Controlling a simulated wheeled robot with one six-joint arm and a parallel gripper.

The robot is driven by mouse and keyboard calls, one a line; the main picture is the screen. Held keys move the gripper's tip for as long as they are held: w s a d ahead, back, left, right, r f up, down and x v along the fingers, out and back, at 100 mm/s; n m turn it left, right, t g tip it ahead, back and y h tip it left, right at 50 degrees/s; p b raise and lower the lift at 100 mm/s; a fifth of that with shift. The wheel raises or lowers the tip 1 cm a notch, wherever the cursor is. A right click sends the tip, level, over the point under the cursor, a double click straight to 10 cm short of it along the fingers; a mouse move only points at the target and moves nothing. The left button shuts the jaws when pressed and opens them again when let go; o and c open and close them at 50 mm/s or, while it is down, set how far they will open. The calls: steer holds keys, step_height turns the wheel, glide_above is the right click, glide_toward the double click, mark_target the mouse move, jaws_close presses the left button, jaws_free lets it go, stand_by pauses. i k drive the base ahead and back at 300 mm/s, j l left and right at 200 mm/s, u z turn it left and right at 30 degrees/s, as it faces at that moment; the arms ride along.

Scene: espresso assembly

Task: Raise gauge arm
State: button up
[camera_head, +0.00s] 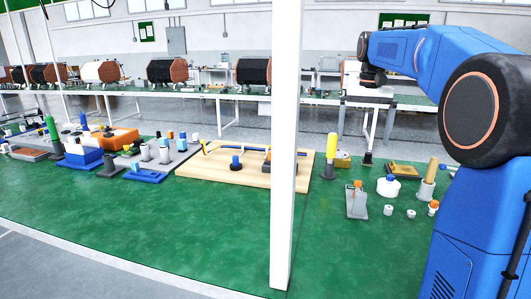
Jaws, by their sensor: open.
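My gripper (366,122) hangs from my blue arm, right of the white post. It is open, with its fingers apart and nothing seen between them. It appears to be above the far right part of the green table. A wooden board (222,174) lies on the table left of the post. It bears a blue bar (222,149) that looks nearly level and a dark knob-like part (235,165). The bar may be the gauge arm, but I cannot tell for sure. The post hides part of the board.
A white post (284,200) stands in the foreground. A yellow-handled tool (331,146), a white round pot (388,187) and small cups stand on the right. The green table's (190,225) front is clear.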

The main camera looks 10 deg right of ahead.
mark_target(357, 184)
steer(key=k, duration=1)
